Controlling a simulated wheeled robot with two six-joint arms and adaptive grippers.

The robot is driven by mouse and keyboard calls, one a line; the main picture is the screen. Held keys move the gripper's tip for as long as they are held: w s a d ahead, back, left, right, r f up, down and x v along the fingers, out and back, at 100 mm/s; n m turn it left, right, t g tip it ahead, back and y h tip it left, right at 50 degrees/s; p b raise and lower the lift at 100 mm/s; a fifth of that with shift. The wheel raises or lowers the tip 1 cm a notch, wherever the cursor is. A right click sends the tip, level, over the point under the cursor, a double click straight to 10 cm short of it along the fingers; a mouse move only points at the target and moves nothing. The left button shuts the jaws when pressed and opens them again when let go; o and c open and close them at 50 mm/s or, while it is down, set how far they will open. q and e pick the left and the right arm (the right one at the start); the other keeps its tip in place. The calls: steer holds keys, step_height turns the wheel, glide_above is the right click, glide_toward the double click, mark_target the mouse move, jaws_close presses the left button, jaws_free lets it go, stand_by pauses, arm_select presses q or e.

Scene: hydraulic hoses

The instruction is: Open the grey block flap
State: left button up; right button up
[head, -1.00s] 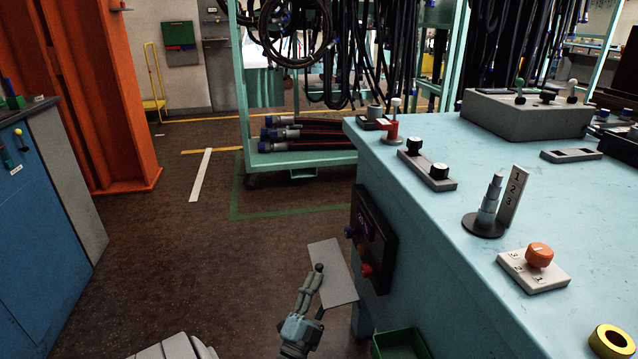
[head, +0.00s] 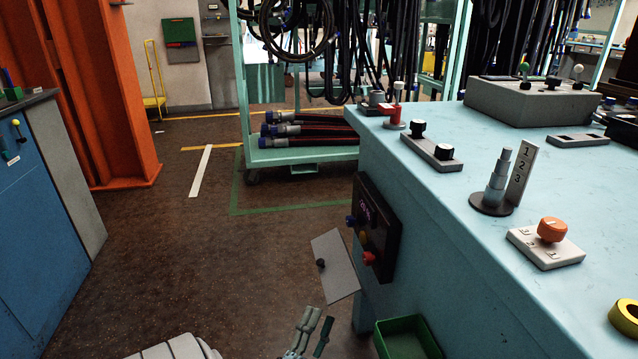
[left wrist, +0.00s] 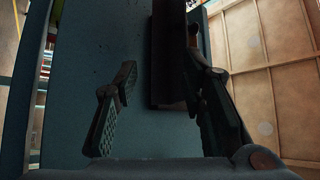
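A flat grey flap (head: 340,270) with a small black knob (head: 320,263) stands out from the side of the blue bench, beside a black panel (head: 375,232) with coloured buttons. It is tilted in the picture; I cannot see its hinge. My left gripper (head: 314,322) is below the flap at the bottom edge of the head view, apart from the knob. In the left wrist view the left gripper's (left wrist: 160,85) fingers are spread with nothing between them, facing the blue bench side. A dark box-like shape (left wrist: 168,60) lies beyond them. My right gripper is not in view.
The blue bench top (head: 440,205) carries a grey block (head: 530,103) with small levers, an orange knob on a plate (head: 552,230), a stepped cone (head: 497,180) and a yellow ring (head: 626,316). A green bin (head: 408,342) sits low by the bench.

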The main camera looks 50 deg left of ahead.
arm_select(q)
steer(key=shift+s+d+f+b, duration=0.25)
steer(key=shift+s+d+f, duration=0.15)
steer(key=shift+d+f, duration=0.15)
steer(key=shift+s+d+f+b, duration=0.25)
steer(key=shift+s+d+f, duration=0.15)
steer(key=shift+f, duration=0.2)
steer(key=v, duration=0.7)
steer(key=shift+s, duration=0.2)
steer(key=shift+d+f, duration=0.1)
steer(key=shift+d, duration=0.05)
